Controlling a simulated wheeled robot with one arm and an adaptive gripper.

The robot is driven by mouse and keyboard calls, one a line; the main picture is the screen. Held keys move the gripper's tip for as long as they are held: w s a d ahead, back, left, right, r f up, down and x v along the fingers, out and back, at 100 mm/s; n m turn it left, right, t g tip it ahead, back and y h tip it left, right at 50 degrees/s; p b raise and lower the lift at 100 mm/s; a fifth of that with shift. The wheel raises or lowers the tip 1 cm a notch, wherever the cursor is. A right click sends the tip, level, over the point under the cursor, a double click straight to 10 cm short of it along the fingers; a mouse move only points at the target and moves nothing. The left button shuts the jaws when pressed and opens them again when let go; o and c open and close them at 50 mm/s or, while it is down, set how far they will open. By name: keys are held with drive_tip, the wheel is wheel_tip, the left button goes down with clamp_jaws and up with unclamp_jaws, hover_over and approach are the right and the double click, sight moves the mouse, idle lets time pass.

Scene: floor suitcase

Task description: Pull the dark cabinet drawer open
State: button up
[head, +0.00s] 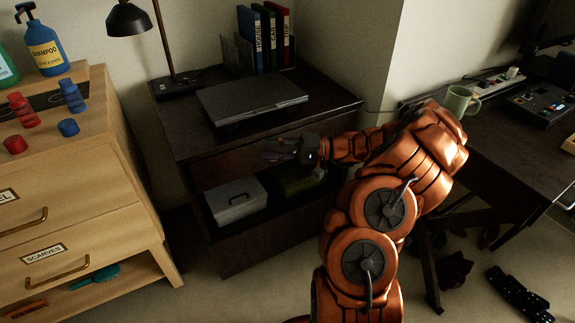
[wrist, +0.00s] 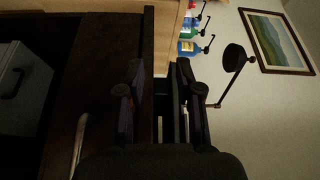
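The dark cabinet (head: 236,255) stands against the wall in the middle of the head view. Its drawer (head: 207,176) is the brown band below the cabinet top, partly hidden by my arm; it looks flush with the cabinet. In the wrist view, turned on its side, the drawer front (wrist: 108,50) lies left of my fingers. A pale curved handle (wrist: 80,140) shows at lower left, partly cut off by my gripper. My gripper (head: 277,149) is at the cabinet's front. Its fingers in the wrist view (wrist: 160,90) are apart, with a dark edge between them. I cannot tell contact.
A laptop (head: 250,97), lamp (head: 178,83) and binders (head: 265,38) stand on the cabinet top. A wooden dresser (head: 75,190) stands close at left, a dark desk (head: 520,150) at right.

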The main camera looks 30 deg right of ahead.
drive_tip(key=s+d+f+m+t+h+b, duration=0.1)
drive_tip(key=d+f+m+t+h+b, duration=0.2)
drive_tip(key=d+f+t, duration=0.6)
drive_tip(key=shift+w+a+g+b, duration=0.2)
drive_tip(key=shift+w+g, duration=0.6)
drive_tip(key=shift+w, duration=0.6)
drive_tip(key=shift+w+a+g+b, duration=0.1)
drive_tip(key=shift+w+a+g, duration=0.15)
drive_tip(key=shift+w+g, duration=0.85)
drive_tip(key=shift+w+t, duration=0.3)
drive_tip(key=shift+c, duration=0.2)
clamp_jaws()
